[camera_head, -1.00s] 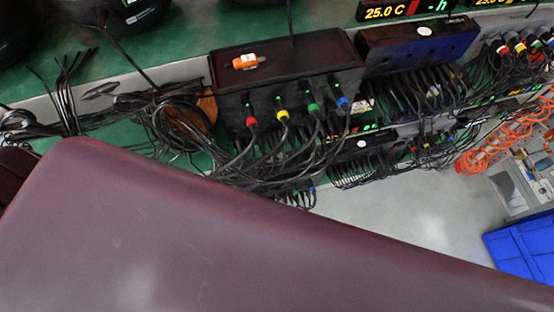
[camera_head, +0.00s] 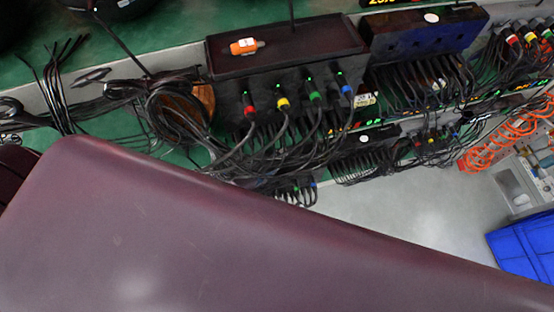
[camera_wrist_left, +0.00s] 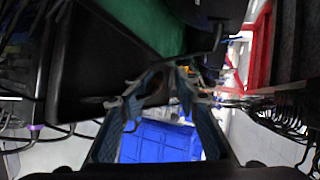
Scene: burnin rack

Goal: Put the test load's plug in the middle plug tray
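In the head view an orange plug-like piece with a white label (camera_head: 246,46) lies on the dark top of a black box (camera_head: 310,57). Red, yellow, green and blue plugs (camera_head: 283,103) with black cables sit in a row in the box's front face. I cannot tell which piece is the test load's plug or which is the middle plug tray. In the left wrist view my left gripper (camera_wrist_left: 158,90) has its two fingers apart, with no held object visible between them. My right gripper is not in view.
A large maroon surface, likely my own arm, covers the lower head view. Bundles of black cables (camera_head: 180,110) hang left of the box. A second box (camera_head: 425,35) stands to its right. Orange coiled cables (camera_head: 500,140) and a blue crate (camera_head: 525,245) are at right.

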